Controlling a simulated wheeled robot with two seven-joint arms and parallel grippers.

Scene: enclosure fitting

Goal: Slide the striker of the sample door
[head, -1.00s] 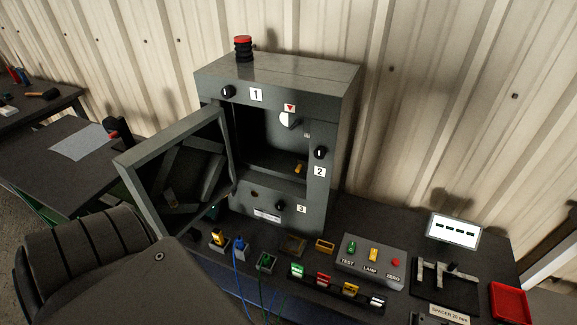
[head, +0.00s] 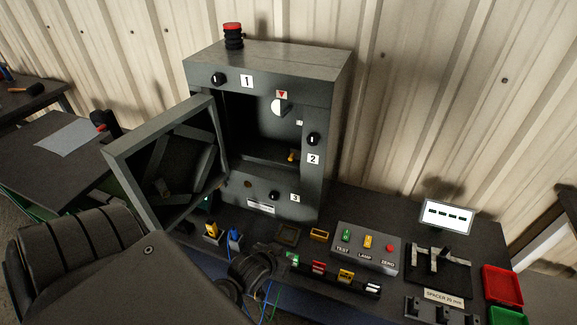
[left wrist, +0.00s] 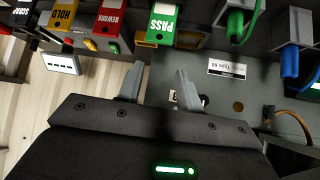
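The grey enclosure (head: 335,95) stands on the bench in the head view. Its sample door (head: 160,120) is swung open to the left. A small yellow piece (head: 291,157) sits low at the right of the opening; it may be the striker, but it is too small to tell. My left gripper (head: 252,270) is low in front of the enclosure, over the bench's front edge. In the left wrist view its two fingers (left wrist: 157,85) are apart with nothing between them. My right gripper is not in view.
A control box (head: 366,248) with TEST, LAMP and ZERO, a spacer fixture (head: 438,270) and a red tray (head: 502,286) stand at right. Labelled PASS (left wrist: 174,22) and REWORK (left wrist: 110,25) blocks and coloured plugs with cables lie close to my left gripper.

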